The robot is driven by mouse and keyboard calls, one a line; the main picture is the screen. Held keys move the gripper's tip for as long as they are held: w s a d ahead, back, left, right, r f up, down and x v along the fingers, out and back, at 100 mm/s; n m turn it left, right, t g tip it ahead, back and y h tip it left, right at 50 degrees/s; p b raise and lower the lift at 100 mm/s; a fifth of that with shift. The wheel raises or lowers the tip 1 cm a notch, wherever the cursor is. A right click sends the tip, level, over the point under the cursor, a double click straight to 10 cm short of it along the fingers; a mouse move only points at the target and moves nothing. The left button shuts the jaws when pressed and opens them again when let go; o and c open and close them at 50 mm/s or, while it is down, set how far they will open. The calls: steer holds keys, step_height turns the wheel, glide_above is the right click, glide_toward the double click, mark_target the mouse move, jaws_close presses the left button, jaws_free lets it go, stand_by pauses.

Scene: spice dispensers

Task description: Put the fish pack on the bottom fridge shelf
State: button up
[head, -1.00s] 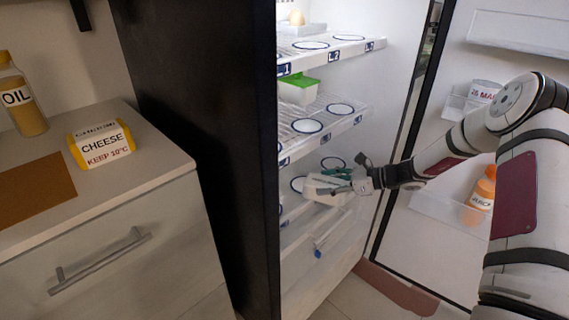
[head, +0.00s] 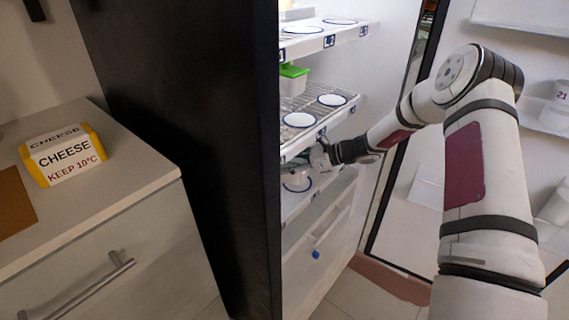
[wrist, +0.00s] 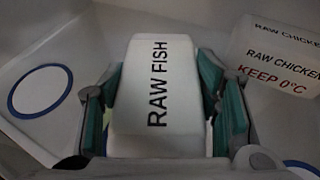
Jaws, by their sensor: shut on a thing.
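The fish pack (wrist: 155,85), a white block labelled RAW FISH, is between the teal pads of my gripper (wrist: 162,125) in the wrist view. My gripper (head: 322,157) is shut on it and reaches inside the fridge, under the middle shelf (head: 310,132) and over the lowest visible shelf (head: 322,187). In the head view the pack is mostly hidden by the gripper and shelf edge. I cannot tell whether the pack touches the shelf. A blue ring (wrist: 40,91) marks the surface left of the pack.
A raw chicken pack (wrist: 280,58) stands to the right of the fish pack in the wrist view. A green-lidded tub (head: 292,80) is on the middle shelf. The black fridge side (head: 200,130) borders the opening at left. A cheese pack (head: 64,156) sits on the counter.

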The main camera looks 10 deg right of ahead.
stand_by(0.3)
steer(key=o, duration=1.7)
steer(key=shift+f, duration=0.15)
steer(key=shift+s+d+r, duration=0.1)
steer(key=shift+d+r, duration=0.1)
steer(key=shift+r, duration=0.05)
steer(key=s+d+p, duration=0.1)
steer(key=s+d, duration=0.1)
steer(key=d, duration=0.1)
steer(key=s+d+p, duration=0.1)
steer(key=s+d, duration=0.1)
steer(key=d, duration=0.2)
steer(key=s+d+p, duration=0.1)
steer(key=s+d, duration=0.1)
steer(key=d, duration=0.2)
steer(key=shift+s+d+r, duration=0.1)
steer(key=shift+s, duration=0.05)
steer(key=shift+s, duration=0.1)
